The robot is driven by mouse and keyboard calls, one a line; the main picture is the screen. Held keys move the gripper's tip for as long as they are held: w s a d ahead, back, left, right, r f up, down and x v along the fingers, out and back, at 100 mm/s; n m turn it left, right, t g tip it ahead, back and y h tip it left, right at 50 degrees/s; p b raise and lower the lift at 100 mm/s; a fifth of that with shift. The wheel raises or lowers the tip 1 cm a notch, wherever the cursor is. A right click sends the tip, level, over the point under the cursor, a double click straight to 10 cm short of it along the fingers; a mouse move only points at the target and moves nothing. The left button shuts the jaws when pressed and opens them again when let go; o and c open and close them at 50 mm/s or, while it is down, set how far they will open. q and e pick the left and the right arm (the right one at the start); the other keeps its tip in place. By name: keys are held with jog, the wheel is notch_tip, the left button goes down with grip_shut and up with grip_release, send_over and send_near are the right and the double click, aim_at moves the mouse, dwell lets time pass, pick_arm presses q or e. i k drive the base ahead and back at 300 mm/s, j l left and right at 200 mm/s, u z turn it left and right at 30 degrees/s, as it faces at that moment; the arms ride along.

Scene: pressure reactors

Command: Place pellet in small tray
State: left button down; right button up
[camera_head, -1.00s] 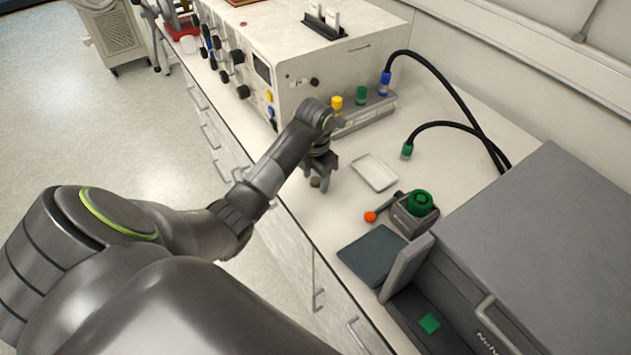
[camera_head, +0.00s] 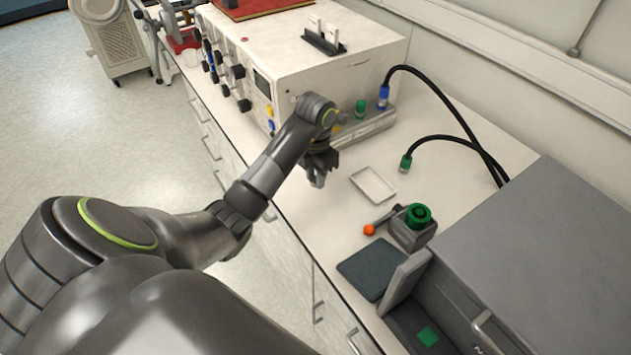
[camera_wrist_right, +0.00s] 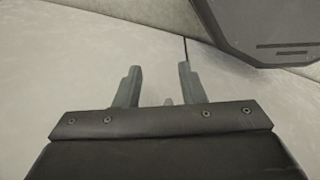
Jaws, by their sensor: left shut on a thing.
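The small tray (camera_head: 389,194) is a shallow white rectangle lying flat on the white counter. My left gripper (camera_head: 317,183) is just left of the tray, above the counter and apart from the tray. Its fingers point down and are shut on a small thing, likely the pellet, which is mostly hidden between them. My right gripper (camera_wrist_right: 157,85) shows in the right wrist view with its two fingers apart and nothing between them.
A small grey device with a green knob (camera_head: 417,215) and an orange-tipped lever (camera_head: 370,229) stands right of the tray. A dark flat pad (camera_head: 371,268) and a big grey box (camera_head: 530,265) are nearer. A large white instrument (camera_head: 300,60) stands behind my left gripper.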

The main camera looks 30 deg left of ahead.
aim_at(373, 185)
jog(key=j+z, duration=0.4)
jog(key=k+j+z, duration=0.1)
jog(key=j+z, duration=0.3)
jog(key=k+j+z, duration=0.1)
jog(key=j+z, duration=0.3)
jog(key=j, duration=0.15)
